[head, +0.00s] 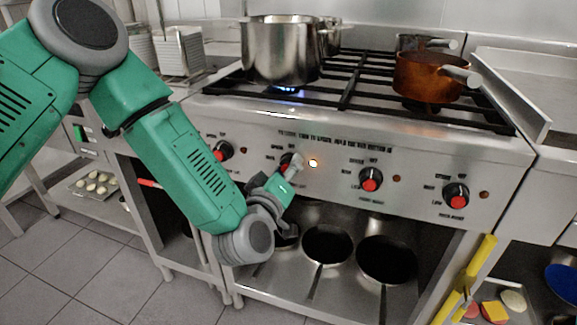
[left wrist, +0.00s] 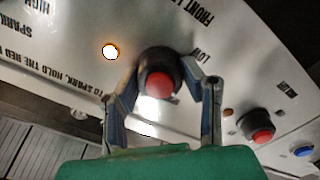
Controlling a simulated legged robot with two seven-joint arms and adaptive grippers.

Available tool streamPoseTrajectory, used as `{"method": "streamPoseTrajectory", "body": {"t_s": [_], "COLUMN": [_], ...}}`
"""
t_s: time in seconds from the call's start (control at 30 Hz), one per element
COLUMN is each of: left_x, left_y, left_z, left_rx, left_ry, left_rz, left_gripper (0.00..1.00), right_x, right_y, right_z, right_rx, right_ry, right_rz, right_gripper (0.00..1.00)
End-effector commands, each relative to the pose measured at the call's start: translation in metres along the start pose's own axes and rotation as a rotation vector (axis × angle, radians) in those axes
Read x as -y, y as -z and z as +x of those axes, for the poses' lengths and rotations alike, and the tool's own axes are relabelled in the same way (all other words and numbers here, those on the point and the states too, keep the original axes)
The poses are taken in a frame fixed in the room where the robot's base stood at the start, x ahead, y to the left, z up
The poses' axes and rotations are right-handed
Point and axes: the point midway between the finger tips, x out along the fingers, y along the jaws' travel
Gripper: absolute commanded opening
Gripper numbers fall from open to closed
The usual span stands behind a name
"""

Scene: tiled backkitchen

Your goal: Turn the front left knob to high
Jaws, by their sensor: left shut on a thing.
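The stove front has a row of black knobs with red centres. My left gripper (head: 284,178) is at the second knob from the left (head: 289,160) and partly hides it. In the left wrist view the gripper (left wrist: 172,78) has its fingers on either side of this knob (left wrist: 160,82), shut on it. The label beside it begins with "FRONT" and is partly cut off. A lamp (head: 312,163) glows just right of the knob. A blue flame (head: 287,90) burns under the steel pot (head: 281,50) on the front left burner. My right gripper is not in view.
Other knobs stand at the left (head: 223,150), to the right (head: 371,179) and at the far right (head: 456,195). A copper pan (head: 428,78) sits on the right of the grates. Black pans (head: 326,245) lie on the shelf below. Yellow bars (head: 470,275) stand at lower right.

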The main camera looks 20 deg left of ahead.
Motion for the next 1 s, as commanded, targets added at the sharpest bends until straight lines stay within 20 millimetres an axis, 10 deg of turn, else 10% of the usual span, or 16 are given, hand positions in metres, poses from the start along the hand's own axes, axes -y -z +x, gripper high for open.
{"method": "streamPoseTrajectory", "body": {"t_s": [0.93,0.97,1.0], "left_x": [0.0033,0.0034,0.0033], "left_y": [-0.001,-0.001,-0.001], "left_z": [-0.0006,-0.0006,-0.0006], "left_rx": [0.002,0.002,0.002], "left_ry": [0.007,0.007,0.007], "left_rz": [-0.204,-0.204,-0.203], "left_gripper": [0.07,0.43,0.56], "right_x": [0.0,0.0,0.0], "right_y": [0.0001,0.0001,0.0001], "right_z": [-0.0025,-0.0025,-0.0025], "right_rx": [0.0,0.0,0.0], "right_ry": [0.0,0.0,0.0], "right_rz": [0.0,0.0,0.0], "right_gripper": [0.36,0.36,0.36]}}
